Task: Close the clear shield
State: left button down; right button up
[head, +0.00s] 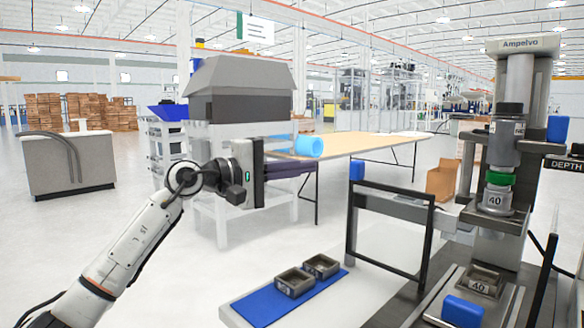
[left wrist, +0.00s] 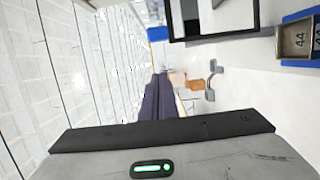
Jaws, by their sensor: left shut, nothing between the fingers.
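The clear shield (head: 352,228) is a see-through panel in a black rectangular frame. It stands upright at the front left of the press machine (head: 515,150), angled out from it. Part of its black frame also shows at the top of the left wrist view (left wrist: 214,36). My left gripper (head: 312,168) is shut and empty, with dark purple fingers pointing right. It is in the air left of and above the shield's top left corner, apart from it. The fingers also show in the left wrist view (left wrist: 158,80). My right gripper is not in view.
A blue mat (head: 262,306) with two small grey bins (head: 295,281) lies on the bench left of the shield. A blue block (head: 462,311) sits near the machine's front. A long table (head: 370,143) stands behind, with a blue cylinder (head: 310,146) near its left end.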

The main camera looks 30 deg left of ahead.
pick_arm(q)
jog(key=w+d, duration=0.2)
jog(key=d, duration=0.4)
jog(key=shift+w+d, duration=0.2)
jog(key=shift+w, duration=0.05)
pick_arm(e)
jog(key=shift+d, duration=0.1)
